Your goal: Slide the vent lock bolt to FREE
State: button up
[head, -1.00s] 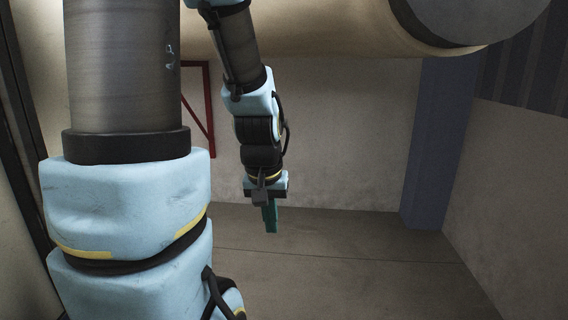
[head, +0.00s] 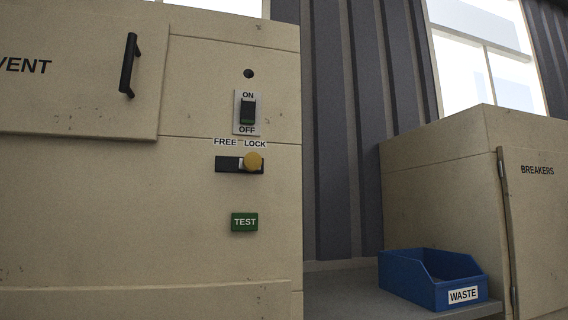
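The vent lock bolt has a round yellow knob (head: 254,161) in a dark horizontal slot (head: 228,164) on the beige cabinet front. The knob stands toward the right end of the slot, under the word LOCK. The word FREE is over the left part of the slot. The vent door (head: 75,70), marked VENT, with a black upright handle (head: 129,65), is at the upper left and looks shut. My gripper is not in this view.
Above the bolt is an ON/OFF switch (head: 247,112), and below it a green TEST button (head: 245,222). A blue WASTE bin (head: 410,278) stands on a grey shelf (head: 335,290) at the right. A BREAKERS cabinet (head: 435,185) stands behind it.

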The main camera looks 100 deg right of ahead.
aim_at(253, 161)
jog(key=k+j+z, duration=0.15)
jog(key=z, duration=0.35)
jog(key=k+j+z, duration=0.15)
jog(key=z, duration=0.35)
jog(key=k+z, duration=0.2)
jog(key=z, duration=0.25)
jog(key=k, duration=0.2)
